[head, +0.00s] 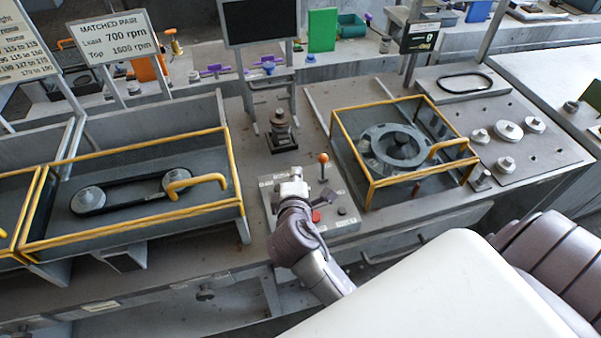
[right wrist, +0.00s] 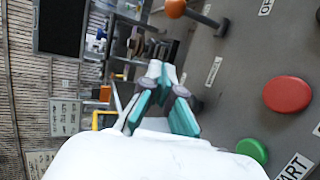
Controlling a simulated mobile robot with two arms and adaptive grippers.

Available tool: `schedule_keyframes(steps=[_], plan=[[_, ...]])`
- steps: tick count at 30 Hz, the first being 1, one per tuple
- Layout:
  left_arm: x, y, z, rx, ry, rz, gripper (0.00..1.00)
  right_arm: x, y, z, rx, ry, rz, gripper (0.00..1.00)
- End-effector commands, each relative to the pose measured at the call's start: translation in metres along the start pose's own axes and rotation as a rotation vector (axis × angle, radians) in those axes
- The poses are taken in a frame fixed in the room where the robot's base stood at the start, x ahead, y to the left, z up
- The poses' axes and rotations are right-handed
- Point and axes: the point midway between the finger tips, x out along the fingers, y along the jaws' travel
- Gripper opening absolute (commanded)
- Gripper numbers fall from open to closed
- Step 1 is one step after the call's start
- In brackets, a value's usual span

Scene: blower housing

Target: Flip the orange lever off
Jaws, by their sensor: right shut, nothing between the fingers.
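The orange lever is a round orange knob (head: 323,158) on a short grey shaft, standing up from a grey control panel (head: 345,222). In the right wrist view the knob (right wrist: 176,8) is at the top edge, its dark shaft running to the panel at the right. My right gripper (head: 295,174) is over the left part of the panel, left of the lever and apart from it. In the right wrist view its teal-padded fingers (right wrist: 160,70) are closed together and empty, with the knob beyond their tips. My left gripper is out of view.
A red button (right wrist: 287,94) and a green button (right wrist: 252,150) are on the panel near the gripper. A yellow-framed guard (head: 368,160) around a round blower housing (head: 378,132) stands right of the lever. A dark cylinder-topped fitting (head: 281,133) stands behind the panel.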

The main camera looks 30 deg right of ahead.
Motion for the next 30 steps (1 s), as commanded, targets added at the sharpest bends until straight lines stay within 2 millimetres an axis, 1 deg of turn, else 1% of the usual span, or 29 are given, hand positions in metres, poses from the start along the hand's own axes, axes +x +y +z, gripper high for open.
schedule_keyframes(steps=[1, 6, 10, 12, 18, 22, 30], plan=[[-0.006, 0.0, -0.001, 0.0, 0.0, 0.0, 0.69, 0.01, 0.004, 0.0, -0.003, -0.001, 0.003, 0.0], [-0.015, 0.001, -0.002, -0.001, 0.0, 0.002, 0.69, 0.048, 0.004, 0.001, -0.002, -0.002, 0.001, 0.0], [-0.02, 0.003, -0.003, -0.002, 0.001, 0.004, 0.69, 0.074, 0.004, 0.001, -0.002, -0.001, 0.002, 0.0], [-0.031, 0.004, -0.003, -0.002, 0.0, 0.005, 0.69, 0.067, 0.004, 0.014, -0.002, -0.002, -0.001, 0.0], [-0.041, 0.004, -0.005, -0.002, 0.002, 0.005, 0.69, 0.06, 0.002, 0.033, 0.0, 0.0, -0.001, 0.0], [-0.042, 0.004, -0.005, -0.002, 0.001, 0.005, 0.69, 0.059, 0.001, 0.037, 0.001, 0.001, -0.001, 0.0], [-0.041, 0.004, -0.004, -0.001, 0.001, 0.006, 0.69, 0.059, 0.0, 0.038, 0.001, 0.001, 0.0, 0.0]])
